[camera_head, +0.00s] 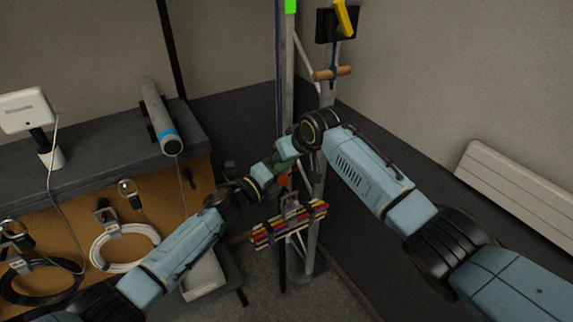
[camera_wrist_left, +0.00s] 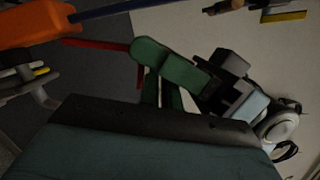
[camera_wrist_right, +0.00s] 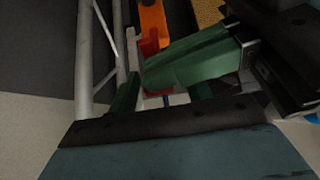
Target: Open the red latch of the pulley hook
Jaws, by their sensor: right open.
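The pulley hook hangs beside the upright poles, mostly behind my grippers. Its orange body (camera_wrist_left: 35,22) is at the upper left in the left wrist view, and also shows in the right wrist view (camera_wrist_right: 153,22). The red latch (camera_wrist_right: 150,44) lies close to green fingers in the right wrist view. A thin red bar (camera_wrist_left: 98,43) shows in the left wrist view. My left gripper (camera_head: 276,165) is at the hook; whether its fingers grip anything is hidden. My right gripper (camera_wrist_right: 160,95) is open, its fingers crossing near the left gripper's.
Metal truss poles (camera_head: 311,225) stand behind the grippers. A rack of coloured strips (camera_head: 289,224) is low at the poles. A bench (camera_head: 90,165) with a grey cylinder (camera_head: 160,117) is at left, and cable coils hang on its front. A white heater (camera_head: 515,190) is on the right wall.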

